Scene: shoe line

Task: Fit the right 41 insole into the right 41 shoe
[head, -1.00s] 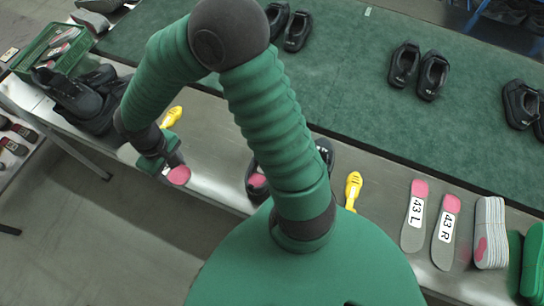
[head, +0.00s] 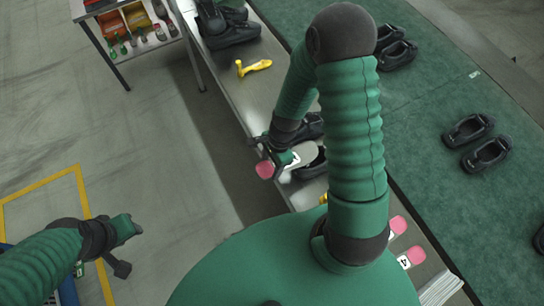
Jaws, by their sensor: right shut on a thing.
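My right gripper (head: 284,161) is shut on an insole with a pink heel (head: 264,170), a white label and a grey front part (head: 305,152). The pink heel sticks out left, past the bench edge; the grey front points right, over or beside a black shoe (head: 315,168). I cannot tell whether its tip is inside the shoe. A second black shoe (head: 311,127) stands just behind, partly hidden by my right arm. The size on the held insole is not readable. My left gripper (head: 124,230) is empty over the floor at lower left; its jaw opening is unclear.
The metal bench (head: 258,92) carries a yellow tool (head: 254,67) and dark shoes (head: 232,30). More pink-and-grey insoles (head: 411,257) lie at lower right. Pairs of black shoes (head: 487,154) stand on the green mat (head: 435,100). A rack (head: 128,25) stands at top left.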

